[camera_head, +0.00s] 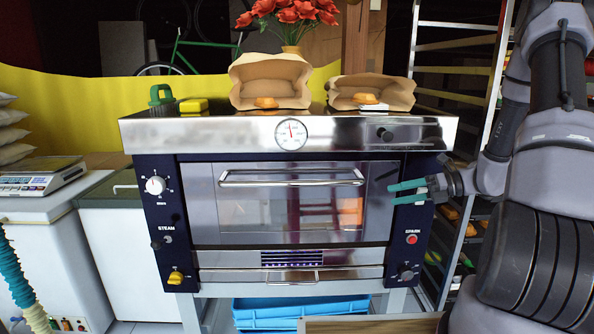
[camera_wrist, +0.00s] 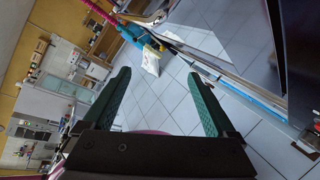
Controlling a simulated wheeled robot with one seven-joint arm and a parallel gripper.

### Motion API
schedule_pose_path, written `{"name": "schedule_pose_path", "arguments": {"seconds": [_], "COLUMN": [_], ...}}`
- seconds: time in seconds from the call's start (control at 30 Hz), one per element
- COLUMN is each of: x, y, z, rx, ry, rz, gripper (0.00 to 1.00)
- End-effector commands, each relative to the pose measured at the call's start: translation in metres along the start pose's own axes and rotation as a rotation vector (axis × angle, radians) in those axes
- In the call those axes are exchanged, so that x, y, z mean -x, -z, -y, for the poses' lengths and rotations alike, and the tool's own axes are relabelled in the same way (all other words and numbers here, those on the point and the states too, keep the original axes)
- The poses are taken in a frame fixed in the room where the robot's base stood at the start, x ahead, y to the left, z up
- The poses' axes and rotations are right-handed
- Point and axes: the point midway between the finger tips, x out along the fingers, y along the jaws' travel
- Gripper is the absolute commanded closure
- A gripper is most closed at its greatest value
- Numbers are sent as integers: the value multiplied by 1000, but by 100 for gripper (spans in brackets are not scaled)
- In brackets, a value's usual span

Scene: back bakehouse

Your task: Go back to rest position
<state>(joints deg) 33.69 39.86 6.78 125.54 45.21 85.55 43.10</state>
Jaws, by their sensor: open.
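My gripper (camera_head: 408,191) is at the right side of the oven front, pointing left, with its teal fingers apart and nothing between them. In the wrist view my gripper (camera_wrist: 160,90) shows two green fingers spread open, with tiled floor beyond them. The steel and dark blue oven (camera_head: 290,200) stands in the middle of the head view with its glass door closed. My fingers overlap the oven's right panel in the picture; I cannot tell whether they touch it. My arm comes in from the right edge.
On the oven top are two paper bags (camera_head: 270,80) (camera_head: 371,93) with bread, a yellow block (camera_head: 193,105) and a green-handled item (camera_head: 161,95). A scale (camera_head: 40,178) stands at left. A rack (camera_head: 455,50) is behind my arm. A blue crate (camera_head: 285,312) is below.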

Motion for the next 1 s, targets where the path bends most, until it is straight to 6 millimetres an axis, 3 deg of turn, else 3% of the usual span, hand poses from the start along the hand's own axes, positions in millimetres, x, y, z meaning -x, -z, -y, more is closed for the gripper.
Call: {"name": "schedule_pose_path", "arguments": {"seconds": [0.1,0.4,0.7,1.0], "x": [-1,10,36,72], "y": [-8,-8,-1,4], "z": [-45,-140,-221,-289], "rx": [261,916,1566,2164], "ry": [33,90,138,212], "rz": [-154,-517,-857,-1174], "gripper": [9,9,9,9]}}
